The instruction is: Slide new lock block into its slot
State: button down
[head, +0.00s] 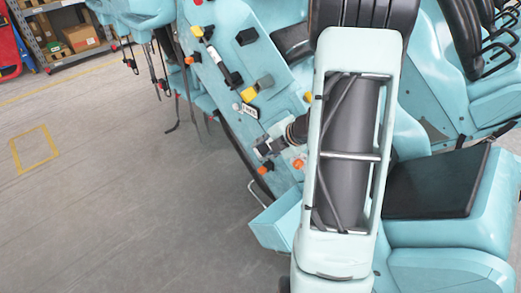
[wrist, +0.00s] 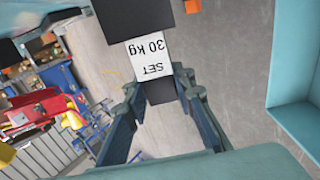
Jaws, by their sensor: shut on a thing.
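My gripper (head: 263,149) reaches down beside the teal panel in the head view. In the wrist view, my gripper (wrist: 159,86) is shut on a dark block (wrist: 160,92), which I take to be the lock block. Its far end is hidden behind a white label reading "SET 30 kg" (wrist: 151,58). A larger black block (wrist: 136,18) lies directly beyond the label. The label also shows in the head view (head: 251,110), above my gripper. I cannot tell the slot from the other fittings, or whether the held block touches anything.
The teal panel (head: 225,62) carries several black, yellow and orange fittings, including a yellow block (head: 265,83) and an orange knob (head: 299,164). A black seat pad (head: 435,185) lies to the right. A teal wall (wrist: 296,75) stands right in the wrist view.

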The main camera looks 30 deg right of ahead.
jog(key=shift+w+d+p, duration=0.3)
jog(key=shift+d+p, duration=0.1)
jog(key=shift+d, duration=0.45)
jog(key=shift+w+d+p, duration=0.3)
jog(key=shift+d+p, duration=0.1)
jog(key=shift+d, duration=0.4)
jog(key=c, duration=1.5)
grip_release()
jog(key=shift+c, duration=0.2)
jog(key=v, duration=1.2)
